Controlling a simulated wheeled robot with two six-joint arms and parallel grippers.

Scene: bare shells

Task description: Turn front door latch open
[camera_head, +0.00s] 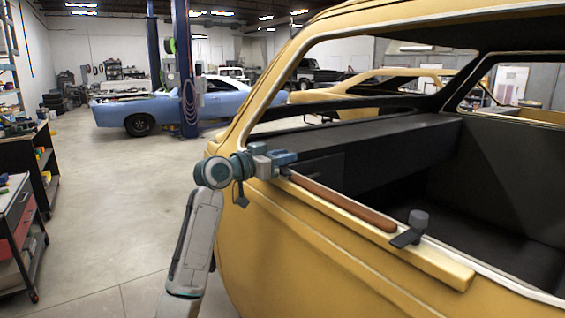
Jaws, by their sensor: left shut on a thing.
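My left arm comes up from the bottom. Its gripper (285,158) is at the lower front corner of the yellow car shell's side window opening, at the front end of the brown strip (340,202) on the door sill. The gripper is shut on the front door latch, which the jaws and wrist hide almost entirely, so its turn angle cannot be told. A second latch, a dark lever with a grey round knob (418,219), sits at the rear end of the brown strip, apart from the gripper. My right gripper is not in view.
The yellow shell (310,255) fills the right side, with its dark interior open above the sill. A tool cart (20,230) stands at the left edge. A blue car (150,110) and a blue lift post (182,70) are behind. The floor between is clear.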

